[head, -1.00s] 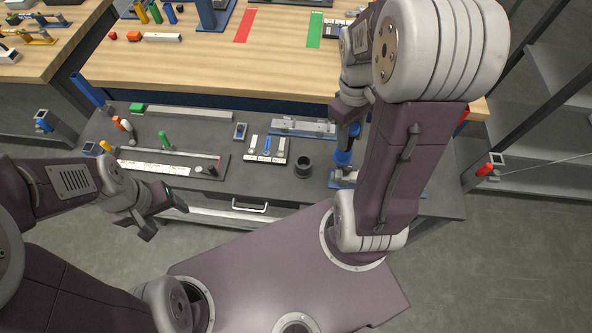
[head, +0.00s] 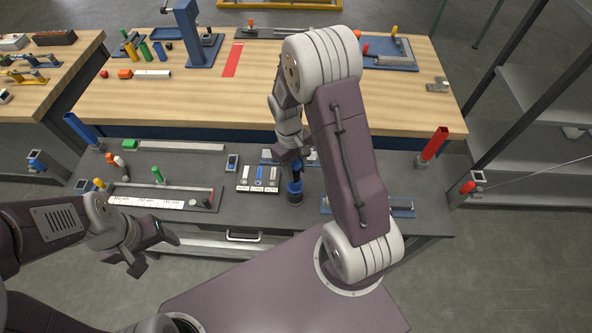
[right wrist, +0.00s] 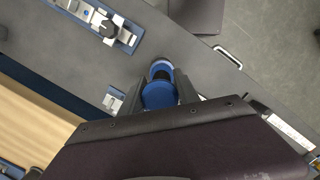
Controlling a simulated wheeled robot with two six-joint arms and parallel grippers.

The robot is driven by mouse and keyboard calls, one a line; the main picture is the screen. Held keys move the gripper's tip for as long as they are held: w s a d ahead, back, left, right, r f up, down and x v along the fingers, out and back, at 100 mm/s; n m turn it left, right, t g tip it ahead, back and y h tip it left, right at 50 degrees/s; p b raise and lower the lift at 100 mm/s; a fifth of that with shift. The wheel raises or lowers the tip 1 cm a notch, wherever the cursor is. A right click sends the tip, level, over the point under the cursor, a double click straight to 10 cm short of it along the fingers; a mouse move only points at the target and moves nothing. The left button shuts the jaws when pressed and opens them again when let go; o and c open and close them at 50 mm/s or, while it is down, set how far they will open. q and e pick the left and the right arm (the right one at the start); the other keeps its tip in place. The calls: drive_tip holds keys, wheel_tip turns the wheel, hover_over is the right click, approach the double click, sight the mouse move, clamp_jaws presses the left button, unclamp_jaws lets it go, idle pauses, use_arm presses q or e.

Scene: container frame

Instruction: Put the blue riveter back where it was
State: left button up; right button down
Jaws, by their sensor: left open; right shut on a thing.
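The blue riveter (head: 295,187) is upright in my right gripper (head: 293,166), which is shut on it. It also shows in the right wrist view (right wrist: 159,95), between the fingers. Its lower end is at the mouth of a dark round cup-like holder (head: 296,200) on the grey lower bench. I cannot tell how deep it sits in the holder. My left gripper (head: 153,253) is open and empty, in front of the bench at the left.
A tray with several small pieces (head: 259,178) lies just left of the holder. A blue-based fixture (head: 400,207) stands to the right, partly hidden by my right arm. A long rack (head: 165,198) lies left. A red upright tube (head: 435,144) stands at the right.

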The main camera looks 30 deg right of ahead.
drive_tip(key=shift+f, duration=0.55)
drive_tip(key=shift+w+d+f, duration=0.1)
drive_tip(key=shift+w+f, duration=0.05)
drive_tip(key=shift+f, duration=0.1)
drive_tip(key=shift+f, duration=0.2)
drive_tip(key=shift+f+b, duration=0.25)
drive_tip(key=shift+b, duration=0.05)
drive_tip(key=c, duration=0.9)
unclamp_jaws()
drive_tip(key=shift+r, duration=0.15)
